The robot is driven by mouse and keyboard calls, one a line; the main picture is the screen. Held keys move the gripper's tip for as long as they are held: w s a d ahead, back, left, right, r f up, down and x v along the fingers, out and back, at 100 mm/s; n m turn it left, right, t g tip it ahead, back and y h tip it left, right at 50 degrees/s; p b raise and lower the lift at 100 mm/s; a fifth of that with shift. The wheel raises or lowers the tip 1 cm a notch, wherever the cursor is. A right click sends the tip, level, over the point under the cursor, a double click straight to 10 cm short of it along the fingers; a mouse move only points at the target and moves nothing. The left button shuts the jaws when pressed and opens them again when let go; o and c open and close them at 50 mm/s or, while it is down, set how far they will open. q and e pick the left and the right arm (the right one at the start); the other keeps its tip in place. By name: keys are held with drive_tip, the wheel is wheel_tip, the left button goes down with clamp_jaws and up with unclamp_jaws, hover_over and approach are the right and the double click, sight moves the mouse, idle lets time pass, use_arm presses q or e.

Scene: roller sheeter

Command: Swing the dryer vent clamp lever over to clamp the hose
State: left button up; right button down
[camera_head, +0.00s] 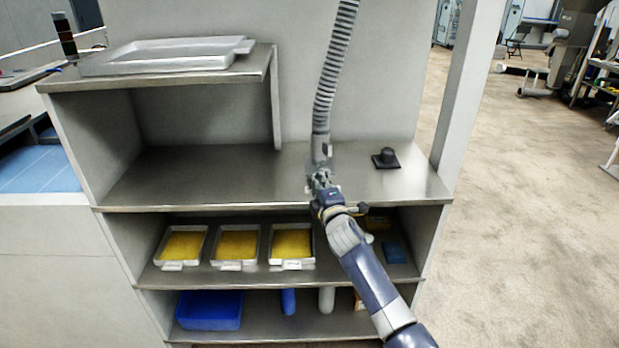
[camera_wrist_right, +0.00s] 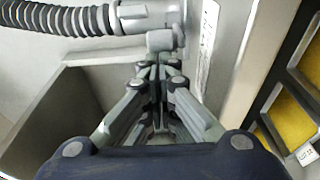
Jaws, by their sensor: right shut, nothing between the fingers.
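The grey ribbed hose (camera_head: 336,65) hangs down to a grey cuff and clamp (camera_head: 321,150) above the metal counter. In the right wrist view the dark hose (camera_wrist_right: 60,19) runs in from the upper left to the grey clamp fitting (camera_wrist_right: 150,17), with a short stub (camera_wrist_right: 161,40) under it. My right gripper (camera_head: 319,180) is at the lower end of the clamp, in front of the counter's edge. In the wrist view its fingers (camera_wrist_right: 157,65) are together with their tips close to the stub; I cannot tell if they touch it. The lever is not clearly distinguishable. My left gripper is not in view.
A black knob on a square base (camera_head: 386,158) sits on the metal counter (camera_head: 230,178) to the right. A blue bin (camera_head: 210,310) is lower. A pale tray (camera_head: 165,55) lies on the upper left shelf. The counter's left side is clear.

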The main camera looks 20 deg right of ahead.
drive_tip(key=shift+s+d+f, duration=0.1)
drive_tip(key=shift+s+d, duration=0.1)
drive_tip(key=shift+d, duration=0.55)
drive_tip(key=shift+s+d, duration=0.15)
drive_tip(key=shift+d, duration=0.55)
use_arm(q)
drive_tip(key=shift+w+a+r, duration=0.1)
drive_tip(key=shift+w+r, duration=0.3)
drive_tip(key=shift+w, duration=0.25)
use_arm(e)
drive_tip(key=shift+d, duration=0.95)
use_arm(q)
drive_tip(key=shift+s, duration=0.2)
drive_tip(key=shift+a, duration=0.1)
use_arm(e)
drive_tip(key=shift+s, duration=0.1)
